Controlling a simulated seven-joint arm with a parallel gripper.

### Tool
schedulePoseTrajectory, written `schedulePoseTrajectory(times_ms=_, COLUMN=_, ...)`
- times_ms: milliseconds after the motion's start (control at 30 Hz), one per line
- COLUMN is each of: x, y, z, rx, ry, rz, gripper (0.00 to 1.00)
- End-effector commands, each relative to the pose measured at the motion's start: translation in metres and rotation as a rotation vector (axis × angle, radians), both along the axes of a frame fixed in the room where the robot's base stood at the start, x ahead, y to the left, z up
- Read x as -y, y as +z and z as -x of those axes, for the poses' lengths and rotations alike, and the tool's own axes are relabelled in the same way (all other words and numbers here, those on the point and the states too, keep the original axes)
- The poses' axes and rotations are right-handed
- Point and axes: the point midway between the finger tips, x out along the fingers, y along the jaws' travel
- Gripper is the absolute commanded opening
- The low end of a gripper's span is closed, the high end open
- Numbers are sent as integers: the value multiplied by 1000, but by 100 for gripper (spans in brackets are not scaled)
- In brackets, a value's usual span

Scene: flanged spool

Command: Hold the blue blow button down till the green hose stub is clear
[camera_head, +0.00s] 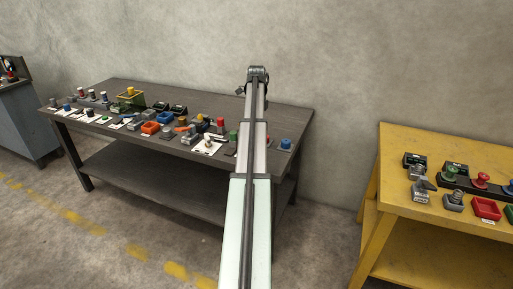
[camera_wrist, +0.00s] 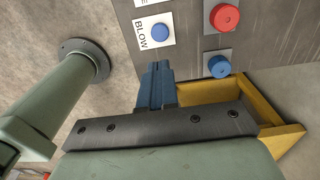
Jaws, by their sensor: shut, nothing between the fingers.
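In the wrist view, the blue blow button (camera_wrist: 160,31) is a round cap on a white plate marked BLOW. My gripper (camera_wrist: 157,66) shows there as two blue fingers pressed together and empty. The fingertips appear below the button in the picture, with a gap between them and it. The button's top is in plain view, and nothing is seen touching it. I cannot pick out the green hose stub with certainty in either view. In the head view my arm stretches over the dark table (camera_head: 110,88), and I cannot make out the fingers.
In the wrist view, a red round button (camera_wrist: 225,17) and a blue knob (camera_wrist: 219,67) stand right of the blow button. A yellow frame (camera_wrist: 287,139) is at lower right. In the head view, several small devices crowd the dark table, and a yellow table (camera_head: 400,205) stands at right.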

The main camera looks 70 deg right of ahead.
Motion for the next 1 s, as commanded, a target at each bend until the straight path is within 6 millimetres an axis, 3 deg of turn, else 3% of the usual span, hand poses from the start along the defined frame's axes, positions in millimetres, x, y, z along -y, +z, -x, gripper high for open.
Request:
schedulePoseTrajectory(times_ms=267, x=-1, y=-23, z=0, rx=-1, ry=1, rz=-2, gripper=0)
schedulePoseTrajectory(times_ms=700, x=-1, y=-99, z=0, rx=0, ry=1, rz=-1, gripper=0)
schedulePoseTrajectory(times_ms=1000, x=-1, y=-133, z=0, rx=0, ry=2, rz=-1, gripper=0)
